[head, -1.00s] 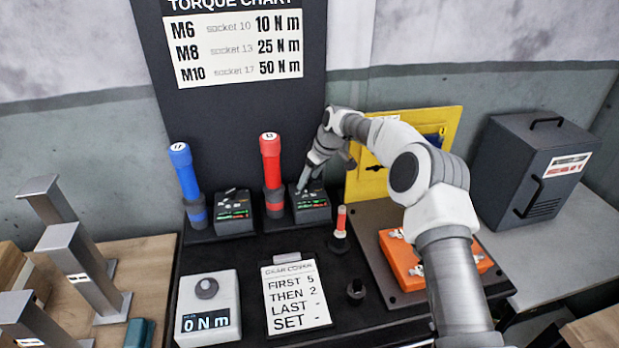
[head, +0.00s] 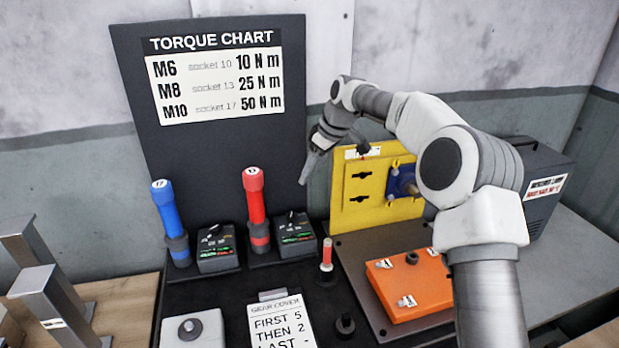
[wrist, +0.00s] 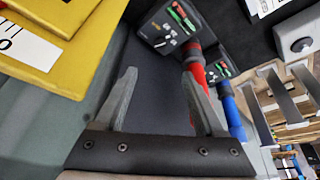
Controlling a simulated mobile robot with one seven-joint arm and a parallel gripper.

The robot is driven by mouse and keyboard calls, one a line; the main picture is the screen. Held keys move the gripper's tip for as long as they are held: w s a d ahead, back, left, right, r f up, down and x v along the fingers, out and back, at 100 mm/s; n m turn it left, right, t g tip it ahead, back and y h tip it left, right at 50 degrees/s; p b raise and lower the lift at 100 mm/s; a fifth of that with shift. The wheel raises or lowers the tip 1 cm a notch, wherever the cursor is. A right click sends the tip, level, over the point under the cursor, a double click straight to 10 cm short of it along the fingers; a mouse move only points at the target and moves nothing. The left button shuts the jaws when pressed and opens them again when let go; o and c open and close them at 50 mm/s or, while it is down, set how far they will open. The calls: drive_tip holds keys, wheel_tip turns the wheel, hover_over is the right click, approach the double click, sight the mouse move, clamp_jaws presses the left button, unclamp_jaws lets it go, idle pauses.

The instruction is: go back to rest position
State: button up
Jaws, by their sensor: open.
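My gripper (head: 306,168) is raised in front of the wall, above the bench and between the red tool and the yellow panel in the head view. In the wrist view my gripper (wrist: 160,95) shows two grey fingers spread apart with nothing between them. The red tool (head: 255,205) stands upright in its holder, apart from my gripper. It also shows in the wrist view (wrist: 196,75), partly behind one finger.
A blue tool (head: 168,215) and two black chargers (head: 216,250) (head: 294,235) stand on the bench. The yellow panel (head: 350,205), orange box (head: 410,283) and dark cabinet (head: 540,160) are to the right. The torque chart (head: 215,75) is behind. Air above the bench front is clear.

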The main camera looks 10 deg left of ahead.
drive_tip(key=shift+r, duration=0.15)
drive_tip(key=s+d+r+m+t+h, duration=0.1)
drive_tip(key=s+d+r+m+h, duration=0.15)
drive_tip(key=s+d+r, duration=0.55)
drive_tip(key=s+d+r+m+t+h, duration=0.1)
drive_tip(key=s+d+r+m, duration=0.25)
drive_tip(key=s+d, duration=0.45)
drive_tip(key=s+d+f+m, duration=0.1)
drive_tip(key=s+d+m, duration=0.1)
drive_tip(key=s, duration=0.6)
drive_tip(key=s+d+f+m+t, duration=0.1)
drive_tip(key=s+d+f+m, duration=0.1)
drive_tip(key=s+d, duration=0.3)
drive_tip(key=s+d+f+m, duration=0.2)
drive_tip(key=s+d+m, duration=0.1)
drive_tip(key=s, duration=0.8)
drive_tip(key=shift+s+d+t+h, duration=0.15)
drive_tip(key=shift+d+t+h, duration=0.1)
drive_tip(key=shift+t+h, duration=0.15)
drive_tip(key=shift+a, duration=0.1)
